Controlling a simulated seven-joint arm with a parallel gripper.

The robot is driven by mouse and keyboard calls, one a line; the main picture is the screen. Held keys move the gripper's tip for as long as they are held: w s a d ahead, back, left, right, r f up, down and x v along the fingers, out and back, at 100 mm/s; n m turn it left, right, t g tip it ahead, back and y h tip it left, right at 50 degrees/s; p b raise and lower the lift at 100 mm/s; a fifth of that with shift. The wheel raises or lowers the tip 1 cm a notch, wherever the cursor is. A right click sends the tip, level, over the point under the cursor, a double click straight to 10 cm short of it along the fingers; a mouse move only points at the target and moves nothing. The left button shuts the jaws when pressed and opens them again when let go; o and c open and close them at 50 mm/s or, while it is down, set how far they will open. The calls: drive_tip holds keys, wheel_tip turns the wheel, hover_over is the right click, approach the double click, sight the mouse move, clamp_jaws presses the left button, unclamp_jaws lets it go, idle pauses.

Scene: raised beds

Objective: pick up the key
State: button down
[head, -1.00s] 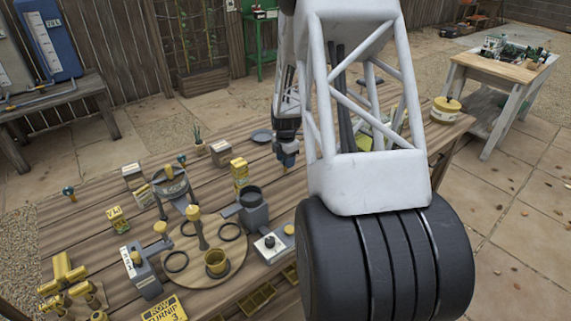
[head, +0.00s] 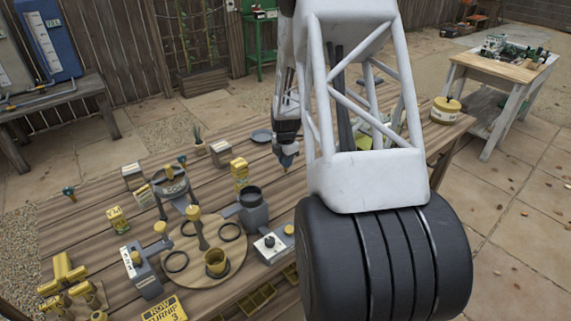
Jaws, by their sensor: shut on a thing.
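My gripper (head: 286,159) is at the centre of the head view, above the wooden table just left of my white arm link. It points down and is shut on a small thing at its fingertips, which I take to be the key. The key is too small and too covered by the fingers to make out its shape. No other key can be made out on the table.
My arm hides the table's right part.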

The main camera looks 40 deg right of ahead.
drive_tip(key=shift+r, duration=0.2)
drive_tip(key=shift+r, duration=0.55)
wheel_tip(320, 180, up, 2)
drive_tip(key=shift+r, duration=0.1)
drive_tip(key=s+a+r, duration=0.1)
drive_tip(key=s+a, duration=0.7)
drive_tip(key=s, duration=0.5)
drive_tip(key=shift+s+r, duration=0.15)
drive_tip(key=shift+s, duration=0.25)
drive_tip(key=w+d, duration=0.2)
drive_tip(key=w, duration=0.9)
drive_tip(key=w+d, duration=0.3)
drive_tip(key=w, duration=0.9)
drive_tip(key=shift+w+r, duration=0.15)
drive_tip(key=shift+r, duration=0.25)
drive_tip(key=shift+w, duration=0.1)
